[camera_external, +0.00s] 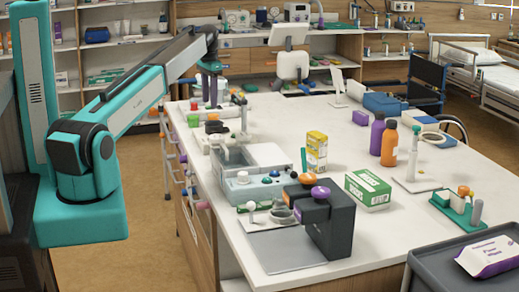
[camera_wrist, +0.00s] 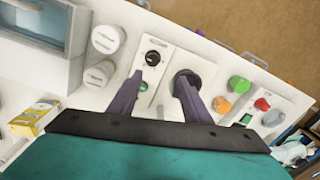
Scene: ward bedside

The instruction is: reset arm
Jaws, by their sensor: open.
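My arm reaches from the left over the far left part of the white counter (camera_external: 400,230). My gripper (camera_external: 213,103) hangs there with its fingers pointing down. In the wrist view my gripper (camera_wrist: 157,92) shows two purple-grey fingers spread apart with nothing held between them. Below them is a white control box (camera_wrist: 168,62) with a black knob (camera_wrist: 153,58), a larger dark knob and a green button partly behind the left finger. I cannot tell the exact height of the fingertips above the box.
Near the fingers stand white round containers (camera_wrist: 107,39) and a panel with green, orange and red knobs (camera_wrist: 239,84). A purple bottle (camera_external: 376,134), orange bottle (camera_external: 389,146), yellow box (camera_external: 316,152) and dark grey device (camera_external: 328,222) stand on the counter. Floor is clear at left.

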